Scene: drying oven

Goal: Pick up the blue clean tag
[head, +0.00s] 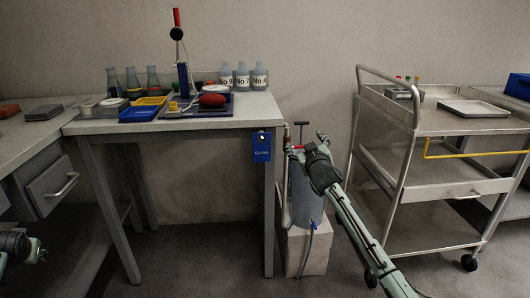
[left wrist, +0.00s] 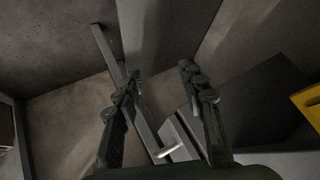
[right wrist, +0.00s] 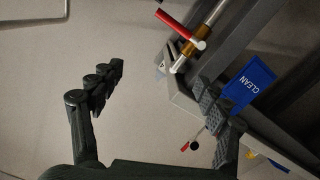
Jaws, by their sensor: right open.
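The blue clean tag (head: 262,147) hangs at the front right corner of the grey table (head: 190,127). It also shows in the right wrist view (right wrist: 248,85), beyond the right-hand finger and partly covered by it. My right gripper (head: 306,142) is open and empty, a little to the right of the tag in the head view. In the right wrist view my right gripper (right wrist: 155,78) has its fingers wide apart, with the tag outside the gap. My left gripper (left wrist: 161,72) is open and empty in the left wrist view, with floor and furniture beyond.
A grey cylinder (head: 306,190) with a pump handle stands on a pale block (head: 307,250) below my right gripper. A metal cart (head: 440,187) stands to the right. Flasks (head: 152,80), a blue tray (head: 138,113) and labelled bottles (head: 242,77) stand on the table.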

